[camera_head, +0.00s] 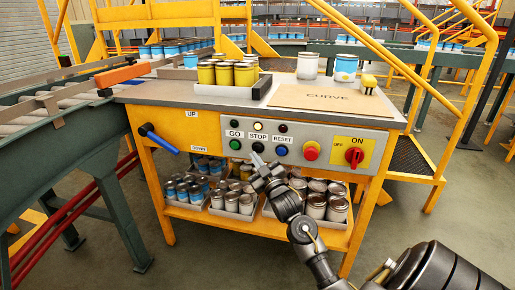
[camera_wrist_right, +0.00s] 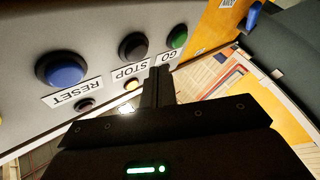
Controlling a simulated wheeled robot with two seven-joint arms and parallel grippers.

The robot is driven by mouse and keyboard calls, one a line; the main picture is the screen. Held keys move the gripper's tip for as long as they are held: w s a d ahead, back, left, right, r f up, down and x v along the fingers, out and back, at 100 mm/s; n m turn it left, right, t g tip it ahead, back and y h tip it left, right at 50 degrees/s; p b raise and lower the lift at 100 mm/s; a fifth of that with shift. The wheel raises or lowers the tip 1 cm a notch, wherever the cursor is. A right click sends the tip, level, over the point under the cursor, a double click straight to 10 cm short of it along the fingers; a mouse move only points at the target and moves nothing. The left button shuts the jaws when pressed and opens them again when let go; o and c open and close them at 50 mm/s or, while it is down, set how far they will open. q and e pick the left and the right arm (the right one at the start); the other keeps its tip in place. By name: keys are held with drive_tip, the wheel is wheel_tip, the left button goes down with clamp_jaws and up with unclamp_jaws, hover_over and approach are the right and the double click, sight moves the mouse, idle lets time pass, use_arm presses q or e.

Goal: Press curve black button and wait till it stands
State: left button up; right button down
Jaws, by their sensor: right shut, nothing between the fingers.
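The black STOP button (camera_head: 258,148) sits on the grey panel (camera_head: 330,143) between the green GO button (camera_head: 235,145) and the blue RESET button (camera_head: 281,151). The black button (camera_wrist_right: 133,46) also shows in the right wrist view, upper middle. My right gripper (camera_head: 256,160) is shut and empty, its tips just below the black button in the head view. In the wrist view the fingertips (camera_wrist_right: 158,76) are near the STOP label; I cannot tell whether they touch the panel. The middle lamp (camera_head: 258,127) above STOP looks lit. My left gripper is not in view.
A red knob (camera_head: 311,150) and a red ON/OFF switch (camera_head: 354,156) are on the panel's right. A blue-handled lever (camera_head: 160,139) is at its left. Cans fill the shelf (camera_head: 185,215) below. Yellow cans (camera_head: 225,74) and a CURVE board (camera_head: 325,96) are on top.

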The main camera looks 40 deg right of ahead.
drive_tip(key=s+a, duration=0.1)
drive_tip(key=s+a+p, duration=0.1)
drive_tip(key=a, duration=0.1)
idle(1.0)
